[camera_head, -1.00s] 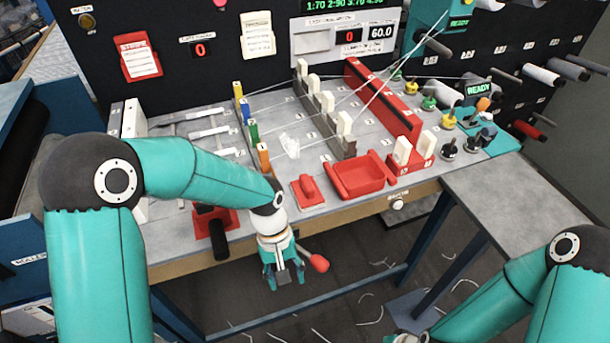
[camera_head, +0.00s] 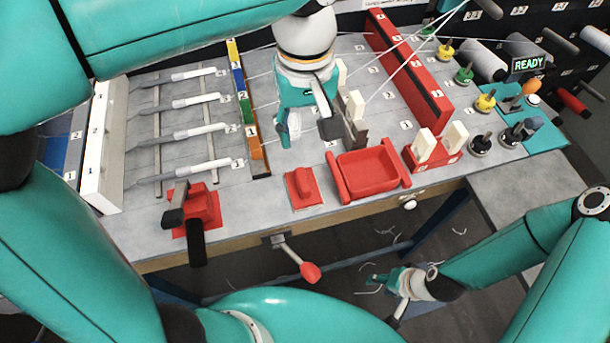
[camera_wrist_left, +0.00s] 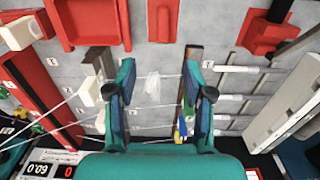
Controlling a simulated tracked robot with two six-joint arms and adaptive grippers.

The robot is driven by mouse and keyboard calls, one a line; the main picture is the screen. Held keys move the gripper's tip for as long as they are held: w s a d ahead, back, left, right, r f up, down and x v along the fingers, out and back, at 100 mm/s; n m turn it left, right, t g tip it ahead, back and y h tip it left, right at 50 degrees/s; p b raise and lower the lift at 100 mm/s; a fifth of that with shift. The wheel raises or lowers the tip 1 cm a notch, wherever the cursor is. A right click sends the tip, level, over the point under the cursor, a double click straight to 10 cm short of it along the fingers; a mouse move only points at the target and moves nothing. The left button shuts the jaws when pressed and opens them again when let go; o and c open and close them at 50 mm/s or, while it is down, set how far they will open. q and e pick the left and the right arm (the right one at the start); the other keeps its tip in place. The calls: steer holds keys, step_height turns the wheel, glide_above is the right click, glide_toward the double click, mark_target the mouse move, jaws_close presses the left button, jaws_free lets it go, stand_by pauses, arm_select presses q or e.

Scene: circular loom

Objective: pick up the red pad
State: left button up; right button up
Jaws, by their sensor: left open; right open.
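The red pad (camera_head: 303,187) is a small flat red block with a raised grip, lying on the grey table near its front edge. It also shows at the top middle of the left wrist view (camera_wrist_left: 162,20). My left gripper (camera_head: 308,128) is open and points down over the table, farther back than the pad and apart from it. In the left wrist view its fingers (camera_wrist_left: 160,75) are spread, with a white thread bundle (camera_wrist_left: 152,86) visible between them. My right gripper (camera_head: 382,287) is open and empty, low in front of the table.
A red tray (camera_head: 368,172) stands just right of the pad. A red clamp-like device (camera_head: 197,208) with a black handle is to its left. A coloured strip (camera_head: 247,120) and a post rack (camera_head: 354,128) flank my left gripper. A red-knobbed lever (camera_head: 309,272) juts below the front edge.

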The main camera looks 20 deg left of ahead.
arm_select(q)
glide_toward(303, 179)
steer(key=f, duration=0.5)
steer(key=shift+w+a+f, duration=0.2)
steer(key=shift+f, duration=0.05)
steer(key=shift+s+d+f, duration=0.1)
steer(key=shift+f, duration=1.25)
steer(key=shift+s+d+f, duration=0.1)
steer(key=shift+f, duration=1.2)
steer(key=shift+c, duration=0.3)
jaws_close()
